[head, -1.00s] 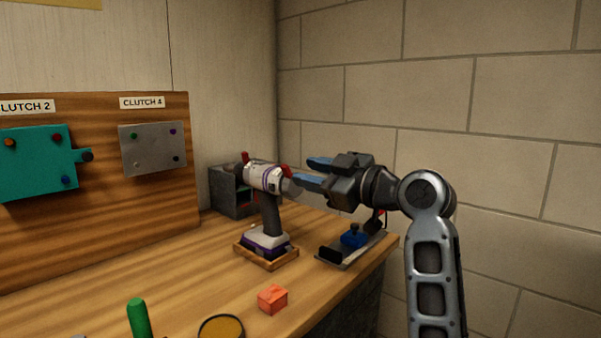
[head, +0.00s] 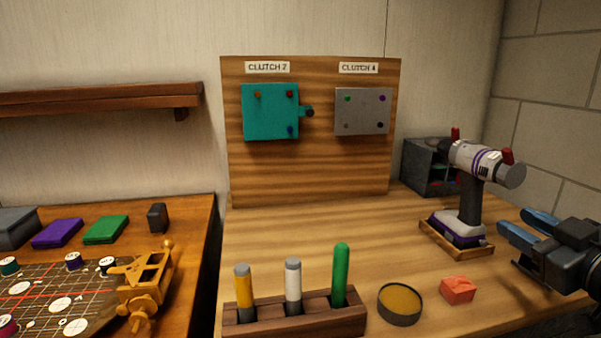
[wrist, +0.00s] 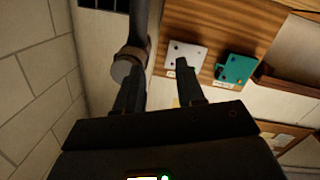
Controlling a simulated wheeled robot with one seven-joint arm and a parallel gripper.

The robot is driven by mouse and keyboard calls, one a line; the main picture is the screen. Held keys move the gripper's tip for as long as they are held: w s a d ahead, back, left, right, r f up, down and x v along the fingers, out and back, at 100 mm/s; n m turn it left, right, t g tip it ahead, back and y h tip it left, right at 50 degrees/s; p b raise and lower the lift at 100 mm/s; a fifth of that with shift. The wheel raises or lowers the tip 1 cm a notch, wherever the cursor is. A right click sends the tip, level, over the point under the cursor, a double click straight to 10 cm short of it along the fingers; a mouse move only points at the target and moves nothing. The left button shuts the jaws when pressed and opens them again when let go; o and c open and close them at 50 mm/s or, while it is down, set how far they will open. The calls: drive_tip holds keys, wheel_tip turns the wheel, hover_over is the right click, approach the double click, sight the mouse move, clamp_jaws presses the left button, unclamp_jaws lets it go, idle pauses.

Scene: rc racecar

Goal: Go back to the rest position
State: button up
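My gripper (head: 522,232) is at the right edge of the head view, in front of and to the right of the power drill (head: 470,190). Its two blue-tipped fingers are apart with nothing seen between them. The wrist view also shows the fingers (wrist: 160,88) spread and empty, with part of the drill (wrist: 128,66) close beside the left finger. I cannot tell whether they touch. The drill stands upright on its wooden base (head: 484,248). Most of my arm is outside the head view.
A wooden board (head: 310,170) holds a teal plate (head: 268,112) and a grey plate (head: 361,111). A rack (head: 300,318) with three upright tools, a round tin (head: 400,303) and an orange block (head: 458,290) stand at the front. A second table (head: 180,215) is at left. The bench middle is clear.

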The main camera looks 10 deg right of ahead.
drive_tip(key=s+a+f+m+g+h, duration=0.1)
drive_tip(key=s+a+f+m, duration=0.1)
drive_tip(key=s+a+f, duration=0.5)
drive_tip(key=s+a+f+m+g+h, duration=0.15)
drive_tip(key=s+a+f, duration=0.25)
drive_tip(key=s+f, duration=0.55)
drive_tip(key=s+a+y, duration=0.1)
drive_tip(key=s+a, duration=0.3)
drive_tip(key=s, duration=0.6)
drive_tip(key=s+a+y, duration=0.2)
drive_tip(key=s+a, duration=0.2)
drive_tip(key=s, duration=0.6)
drive_tip(key=shift+a+r+p, duration=0.25)
drive_tip(key=shift+p, duration=0.15)
